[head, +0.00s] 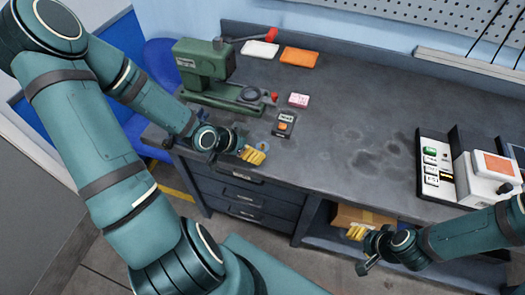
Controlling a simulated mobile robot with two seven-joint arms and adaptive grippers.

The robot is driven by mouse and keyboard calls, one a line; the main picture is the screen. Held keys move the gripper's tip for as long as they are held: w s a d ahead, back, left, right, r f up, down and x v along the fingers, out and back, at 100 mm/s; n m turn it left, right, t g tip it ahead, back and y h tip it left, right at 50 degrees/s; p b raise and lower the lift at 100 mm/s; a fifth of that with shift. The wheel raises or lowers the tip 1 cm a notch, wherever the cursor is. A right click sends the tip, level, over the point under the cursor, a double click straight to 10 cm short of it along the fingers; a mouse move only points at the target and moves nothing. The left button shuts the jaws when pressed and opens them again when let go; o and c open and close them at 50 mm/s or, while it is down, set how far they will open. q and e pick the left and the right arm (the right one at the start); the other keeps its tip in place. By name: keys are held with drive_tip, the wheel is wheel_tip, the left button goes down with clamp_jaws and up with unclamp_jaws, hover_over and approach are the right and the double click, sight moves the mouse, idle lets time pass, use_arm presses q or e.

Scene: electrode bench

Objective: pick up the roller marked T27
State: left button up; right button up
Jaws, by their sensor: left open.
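I cannot make out a roller with a readable T27 mark. My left gripper (254,155) is open at the bench's front edge, its yellow fingers over the edge. A small bluish piece (263,146) shows just beside the fingertips; I cannot tell what it is or whether they touch. A dark block (284,124) with a white label and an orange round part lies on the bench just behind the gripper; its label is too small to read. My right gripper (360,246) hangs low in front of the bench, by the lower shelf; its opening is unclear.
The grey bench top (350,110) is clear in the middle. A green machine (210,75) stands at back left, with white (261,49), orange (299,56) and pink (299,99) pieces nearby. A labelled panel (432,165) and white box (480,178) stand right. A cardboard box (350,214) sits below.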

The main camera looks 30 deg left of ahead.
sight(260, 147)
use_arm(q)
drive_tip(key=b+x, duration=0.1)
drive_tip(key=x, duration=0.3)
drive_tip(key=shift+d+r+b, duration=0.15)
drive_tip(key=shift+b, duration=0.2)
drive_tip(key=shift+w+d+f, duration=0.15)
drive_tip(key=shift+w+f, duration=0.1)
drive_tip(key=shift+w, duration=0.05)
drive_tip(key=c, duration=1.3)
